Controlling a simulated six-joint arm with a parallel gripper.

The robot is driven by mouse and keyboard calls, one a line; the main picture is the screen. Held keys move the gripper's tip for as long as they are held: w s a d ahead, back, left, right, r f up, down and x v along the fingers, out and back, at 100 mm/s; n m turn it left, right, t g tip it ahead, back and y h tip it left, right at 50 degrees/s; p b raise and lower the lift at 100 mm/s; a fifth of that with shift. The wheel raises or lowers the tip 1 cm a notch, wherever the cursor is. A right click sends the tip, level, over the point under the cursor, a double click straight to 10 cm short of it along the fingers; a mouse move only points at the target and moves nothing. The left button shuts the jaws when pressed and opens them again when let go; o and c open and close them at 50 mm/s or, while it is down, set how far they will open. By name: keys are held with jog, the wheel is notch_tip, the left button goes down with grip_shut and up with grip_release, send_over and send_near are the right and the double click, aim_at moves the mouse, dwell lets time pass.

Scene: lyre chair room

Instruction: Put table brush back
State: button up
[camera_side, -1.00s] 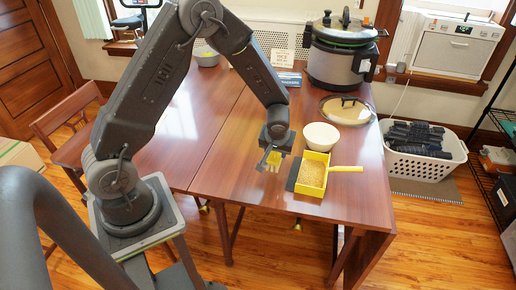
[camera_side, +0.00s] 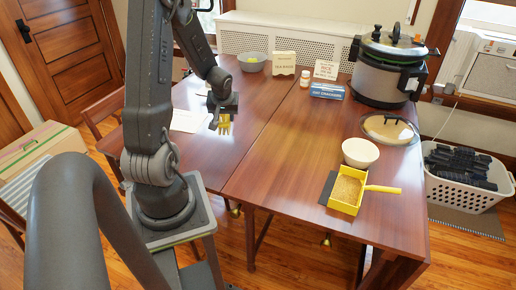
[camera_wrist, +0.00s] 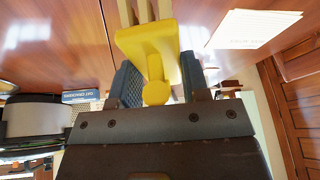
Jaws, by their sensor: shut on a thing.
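My gripper (camera_side: 222,112) is over the left part of the wooden table, pointing down. It is shut on the yellow table brush (camera_side: 224,127), whose pale bristles hang downward. In the wrist view the brush (camera_wrist: 147,40) sits between my two blue-grey finger pads, its rounded handle end toward my wrist. The bristle tips are cut off at that view's top edge. I cannot tell how high the brush is above the table. A white paper (camera_side: 188,120) lies on the table just left of the brush; it also shows in the wrist view (camera_wrist: 254,28).
A yellow dustpan (camera_side: 345,207) holding tan crumbs lies at the front right, near a white bowl (camera_side: 360,153), a glass lid (camera_side: 390,129) and a large cooker (camera_side: 387,75). A grey bowl (camera_side: 252,63), small cards and a blue box (camera_side: 327,91) stand at the back. The table's middle is clear.

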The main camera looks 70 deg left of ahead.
jog(key=w+d+f, duration=0.1)
jog(key=w+f, duration=0.1)
jog(key=w, duration=0.1)
jog(key=w+d+f, duration=0.1)
jog(key=w+f, duration=0.1)
jog(key=w, duration=0.2)
jog(key=w+d+f, duration=0.1)
jog(key=w+f, duration=0.2)
jog(key=shift+w+d, duration=0.35)
jog(key=shift+d, duration=0.05)
jog(key=shift+f, duration=1.95)
jog(key=o, duration=0.9)
jog(key=shift+f, duration=0.15)
jog(key=shift+o, duration=0.2)
